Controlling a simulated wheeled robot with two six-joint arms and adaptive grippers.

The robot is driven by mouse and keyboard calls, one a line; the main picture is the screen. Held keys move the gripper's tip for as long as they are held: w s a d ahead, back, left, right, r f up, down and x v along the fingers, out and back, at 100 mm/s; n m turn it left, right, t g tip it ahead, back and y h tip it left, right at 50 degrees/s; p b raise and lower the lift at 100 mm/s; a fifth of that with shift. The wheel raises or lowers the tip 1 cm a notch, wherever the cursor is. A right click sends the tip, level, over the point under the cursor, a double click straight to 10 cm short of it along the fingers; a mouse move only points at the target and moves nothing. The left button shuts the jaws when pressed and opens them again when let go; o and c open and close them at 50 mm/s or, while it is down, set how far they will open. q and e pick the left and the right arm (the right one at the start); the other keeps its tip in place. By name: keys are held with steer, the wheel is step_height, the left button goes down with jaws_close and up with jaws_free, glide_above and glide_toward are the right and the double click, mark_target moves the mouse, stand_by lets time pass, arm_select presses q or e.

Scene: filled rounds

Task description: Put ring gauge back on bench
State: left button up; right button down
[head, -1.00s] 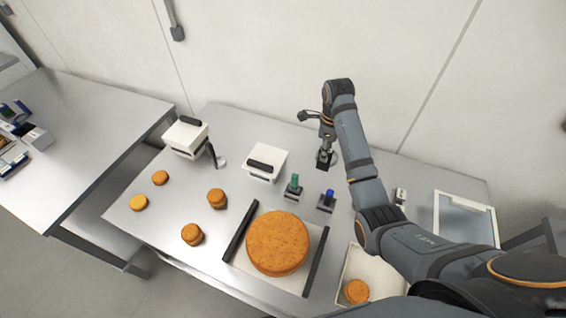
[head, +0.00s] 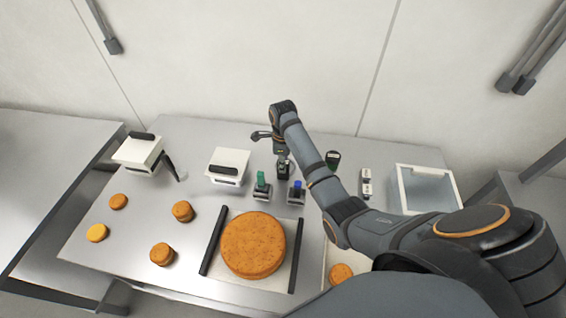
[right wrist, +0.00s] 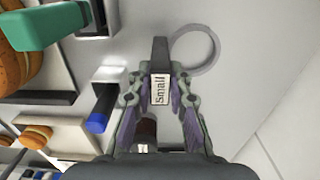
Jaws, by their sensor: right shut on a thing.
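The ring gauge shows in the right wrist view as a grey ring (right wrist: 213,52) on a dark handle with a label reading "Small". My right gripper (right wrist: 160,95) is shut on that handle, and the ring sticks out past the fingertips. In the head view my right gripper (head: 283,172) points down over the back middle of the bench (head: 215,133), behind the green and blue handled pieces; the ring is mostly hidden there. I cannot tell whether the gauge touches the bench. My left gripper is not in view.
A green-handled piece (head: 261,186) and a blue-handled piece (head: 297,192) stand close in front. A large cake (head: 253,245) and several small rounds fill the front.

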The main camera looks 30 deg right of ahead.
steer(key=shift+w+f, duration=0.1)
steer(key=c, duration=1.6)
jaws_free()
steer(key=o, duration=0.3)
steer(key=shift+o, duration=0.2)
step_height(320, 180, up, 6)
steer(key=shift+r+b, duration=0.1)
steer(key=shift+b, duration=0.7)
step_height(320, 180, up, 6)
steer(key=p, duration=0.6)
